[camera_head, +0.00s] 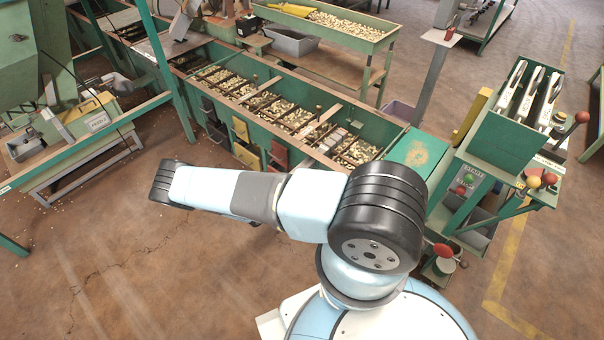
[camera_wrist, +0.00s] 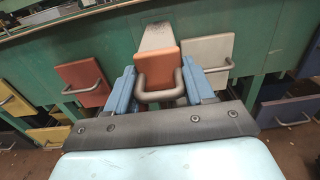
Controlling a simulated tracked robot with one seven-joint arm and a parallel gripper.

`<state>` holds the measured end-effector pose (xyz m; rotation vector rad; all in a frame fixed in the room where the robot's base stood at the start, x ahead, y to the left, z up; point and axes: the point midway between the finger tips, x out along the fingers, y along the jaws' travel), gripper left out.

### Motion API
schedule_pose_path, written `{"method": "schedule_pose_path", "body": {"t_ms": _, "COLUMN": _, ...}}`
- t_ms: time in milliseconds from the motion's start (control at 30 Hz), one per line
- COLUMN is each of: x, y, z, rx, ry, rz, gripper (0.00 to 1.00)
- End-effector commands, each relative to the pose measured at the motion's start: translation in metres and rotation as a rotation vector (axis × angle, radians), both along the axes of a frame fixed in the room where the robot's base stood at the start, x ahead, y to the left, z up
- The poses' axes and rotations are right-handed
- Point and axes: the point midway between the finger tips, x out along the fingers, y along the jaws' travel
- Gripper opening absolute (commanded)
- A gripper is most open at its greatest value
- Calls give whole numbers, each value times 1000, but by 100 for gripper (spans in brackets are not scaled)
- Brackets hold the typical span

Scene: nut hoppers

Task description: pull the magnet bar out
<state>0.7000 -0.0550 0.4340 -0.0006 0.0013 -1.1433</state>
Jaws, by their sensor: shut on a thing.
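In the wrist view an orange end plate (camera_wrist: 159,62) with a grey U-shaped handle (camera_wrist: 160,94) sits at the front of a pale grey bar (camera_wrist: 156,36), which I take to be the magnet bar. The bar runs back toward the green hopper wall. My gripper (camera_wrist: 158,84) has its blue fingers on either side of the plate and handle and is shut on them. In the head view my gripper does not show clearly beyond the dark wrist.
A red flap (camera_wrist: 84,86) and a white flap (camera_wrist: 208,58) with handles flank the bar. The long green hopper (camera_head: 385,132) has compartments of nuts and coloured flaps. A lever stand (camera_head: 505,140) is at right. The floor (camera_head: 130,270) at front left is open.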

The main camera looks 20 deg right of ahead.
Motion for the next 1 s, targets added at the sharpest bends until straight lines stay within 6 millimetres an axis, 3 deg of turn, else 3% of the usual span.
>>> {"method": "schedule_pose_path", "body": {"t_ms": 33, "x": -2, "y": 22, "z": 1, "rx": 5, "ry": -4, "rz": 12, "gripper": 0}}
{"method": "schedule_pose_path", "body": {"t_ms": 100, "x": -12, "y": 43, "z": 1, "rx": 5, "ry": -4, "rz": 13, "gripper": 0}}
{"method": "schedule_pose_path", "body": {"t_ms": 400, "x": -46, "y": 113, "z": 2, "rx": 3, "ry": -5, "rz": 10, "gripper": 0}}
{"method": "schedule_pose_path", "body": {"t_ms": 633, "x": -58, "y": 140, "z": 2, "rx": 2, "ry": -4, "rz": 9, "gripper": 0}}
{"method": "schedule_pose_path", "body": {"t_ms": 1000, "x": -62, "y": 146, "z": 2, "rx": 1, "ry": -4, "rz": 6, "gripper": 0}}
